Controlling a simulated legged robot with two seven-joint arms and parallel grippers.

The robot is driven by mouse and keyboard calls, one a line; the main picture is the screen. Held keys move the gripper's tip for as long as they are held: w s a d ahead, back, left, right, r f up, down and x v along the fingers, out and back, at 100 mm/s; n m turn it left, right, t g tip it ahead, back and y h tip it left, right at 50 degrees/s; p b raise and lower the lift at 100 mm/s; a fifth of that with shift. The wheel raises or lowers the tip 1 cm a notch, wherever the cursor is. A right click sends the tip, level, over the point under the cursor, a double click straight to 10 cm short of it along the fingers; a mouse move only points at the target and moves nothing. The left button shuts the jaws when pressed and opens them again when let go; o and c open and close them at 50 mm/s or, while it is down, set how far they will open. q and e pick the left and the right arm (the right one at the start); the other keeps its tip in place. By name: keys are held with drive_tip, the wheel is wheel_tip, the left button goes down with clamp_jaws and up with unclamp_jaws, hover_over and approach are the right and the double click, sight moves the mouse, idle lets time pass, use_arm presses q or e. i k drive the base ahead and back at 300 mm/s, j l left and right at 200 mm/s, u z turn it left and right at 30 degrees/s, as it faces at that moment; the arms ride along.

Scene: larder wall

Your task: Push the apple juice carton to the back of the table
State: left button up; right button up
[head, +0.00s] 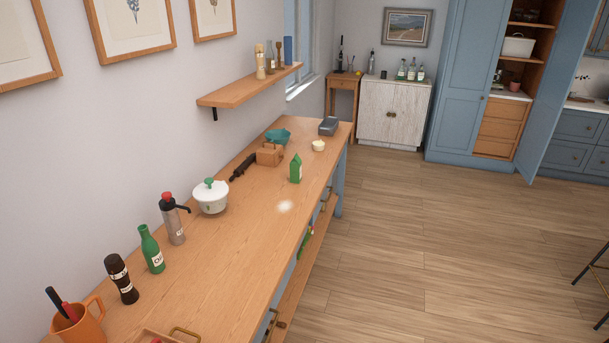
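A small green carton (295,169) with a peaked top stands upright on the long wooden table (236,240), near its front edge in the far half. It is the only carton I can see; its label is too small to read. The back of the table runs along the pale wall on the left. A wooden box-like block (269,155) and a white pot (210,196) stand nearer that wall. Neither of my grippers shows in the head view.
Along the wall side stand a grey flask (173,219), a green bottle (151,249), a dark bottle (121,279) and an orange mug (80,325). A teal bowl (279,136), a small cream bowl (318,145) and a dark grey box (328,126) are at the far end. Open floor lies right.

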sight(295, 166)
drive_tip(key=i+l+z, duration=0.25)
drive_tip(key=i+l, duration=0.15)
drive_tip(key=i, duration=1.25)
drive_tip(key=i+l+z, duration=0.2)
drive_tip(key=i, duration=1.4)
drive_tip(key=j, duration=0.1)
